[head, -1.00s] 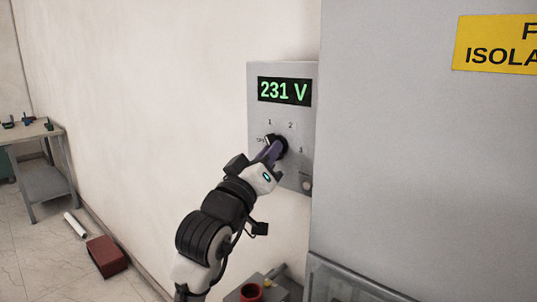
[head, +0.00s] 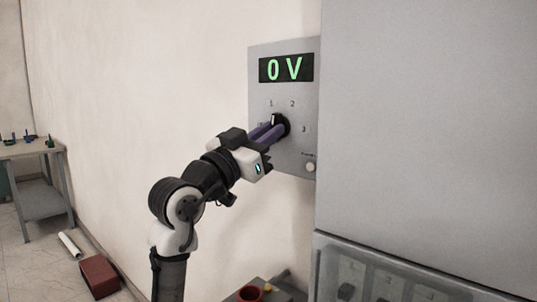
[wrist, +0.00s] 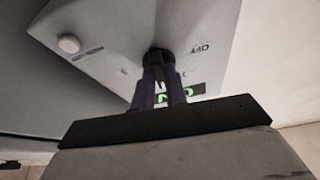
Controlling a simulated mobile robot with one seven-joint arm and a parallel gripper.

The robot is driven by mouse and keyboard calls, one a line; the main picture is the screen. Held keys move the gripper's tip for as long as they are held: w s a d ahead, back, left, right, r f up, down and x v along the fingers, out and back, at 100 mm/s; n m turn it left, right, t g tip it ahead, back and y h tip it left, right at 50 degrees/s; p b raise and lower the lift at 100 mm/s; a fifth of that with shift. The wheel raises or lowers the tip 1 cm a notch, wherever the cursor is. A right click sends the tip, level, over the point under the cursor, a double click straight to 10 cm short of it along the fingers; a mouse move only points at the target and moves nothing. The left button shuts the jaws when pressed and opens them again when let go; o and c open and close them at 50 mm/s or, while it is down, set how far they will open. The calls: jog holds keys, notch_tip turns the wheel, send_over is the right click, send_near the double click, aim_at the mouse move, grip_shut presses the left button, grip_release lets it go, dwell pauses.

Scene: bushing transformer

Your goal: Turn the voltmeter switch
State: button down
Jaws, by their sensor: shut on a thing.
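The voltmeter panel (head: 308,110) is a grey plate on the wall, left of a large grey cabinet. Its display (head: 286,68) reads 0 V in green. The black rotary switch (head: 281,124) sits below the display, with marks 1, 2 and 3 around it. In the wrist view the switch (wrist: 157,58) shows beyond the fingers, and an OFF mark shows beside it. My gripper (head: 272,133) has purple fingers shut on the switch from the left. The fingers (wrist: 163,88) also show in the wrist view and hide part of the panel. The white pointer is near the switch's upper left.
A round white button (head: 310,167) is at the panel's lower right. The large grey cabinet (head: 430,130) stands close on the right. A table (head: 40,180) with small tools, a red box (head: 99,276) and a white tube (head: 69,243) are at the left.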

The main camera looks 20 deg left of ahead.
jog(key=shift+a+m+g+h+b, duration=0.1)
jog(key=shift+m+g+h+b, duration=0.45)
jog(key=shift+m, duration=1.05)
jog(key=shift+a+m+g+h+b, duration=0.1)
jog(key=shift+m+g+h+b, duration=0.5)
jog(key=shift+m, duration=1)
jog(key=shift+h, duration=0.25)
jog(key=c, duration=1.4)
grip_release()
jog(key=shift+c, duration=0.2)
jog(key=b+v, duration=0.3)
jog(key=v, duration=1)
jog(key=shift+s+f, duration=0.2)
jog(key=shift+s, duration=0.15)
jog(key=shift+a, duration=0.1)
